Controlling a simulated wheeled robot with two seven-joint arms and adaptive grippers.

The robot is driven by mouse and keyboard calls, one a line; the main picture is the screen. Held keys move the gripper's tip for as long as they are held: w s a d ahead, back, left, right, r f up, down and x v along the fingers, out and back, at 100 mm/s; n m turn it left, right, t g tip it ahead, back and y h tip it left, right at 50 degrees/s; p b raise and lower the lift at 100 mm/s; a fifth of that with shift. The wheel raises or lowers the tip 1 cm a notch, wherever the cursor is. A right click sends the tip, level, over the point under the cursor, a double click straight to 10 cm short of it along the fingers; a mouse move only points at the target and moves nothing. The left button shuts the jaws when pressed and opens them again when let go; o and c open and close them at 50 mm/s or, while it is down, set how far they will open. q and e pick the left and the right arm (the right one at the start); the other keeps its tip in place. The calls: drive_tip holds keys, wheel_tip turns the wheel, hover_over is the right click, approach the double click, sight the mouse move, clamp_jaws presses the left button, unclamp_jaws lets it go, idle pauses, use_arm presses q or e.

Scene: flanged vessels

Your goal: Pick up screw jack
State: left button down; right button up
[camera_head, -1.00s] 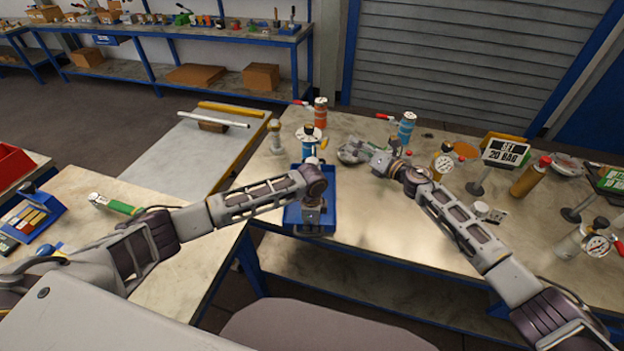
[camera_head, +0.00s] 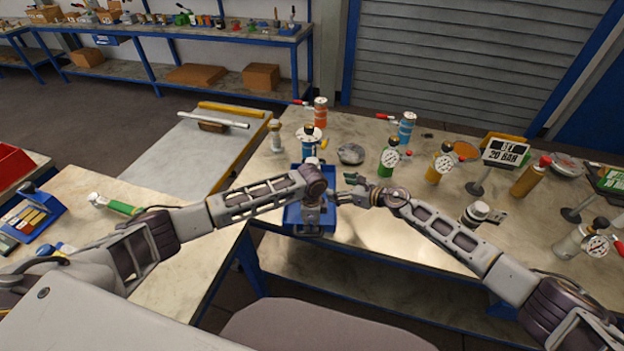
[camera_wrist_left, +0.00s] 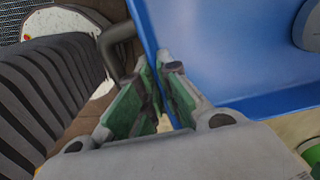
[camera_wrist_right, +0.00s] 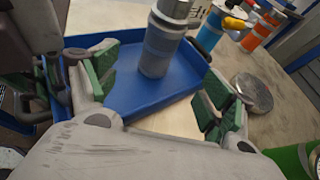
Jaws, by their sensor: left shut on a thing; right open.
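No object is clearly identifiable as the screw jack. A grey cylinder (camera_wrist_right: 160,48) with a paler upper part stands upright in the blue tray (camera_wrist_right: 125,98) in the right wrist view. In the head view, my left gripper (camera_head: 311,226) is at the near edge of the tray (camera_head: 293,216). In the left wrist view its fingers (camera_wrist_left: 167,62) are shut at the tray's edge, beside a grey bar handle (camera_wrist_left: 118,34). My right gripper (camera_head: 343,190) is open and empty at the tray's right side. In its wrist view the spread fingers (camera_wrist_right: 158,72) frame the cylinder without touching it.
A round grey disc (camera_head: 350,153) lies behind my right gripper. A green gauge vessel (camera_head: 388,160), a yellow one (camera_head: 438,165) and a blue one (camera_head: 308,140) stand nearby. A short grey capped cylinder (camera_head: 478,214) stands beside my right forearm.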

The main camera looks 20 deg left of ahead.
drive_tip(key=shift+x, duration=3.25)
drive_tip(key=shift+w+a, duration=0.1)
drive_tip(key=shift+a, duration=0.1)
drive_tip(key=shift+x, duration=1.5)
drive_tip(key=shift+w+a, duration=0.4)
drive_tip(key=shift+a, duration=0.1)
drive_tip(key=shift+a+f, duration=0.2)
drive_tip(key=shift+a, duration=0.1)
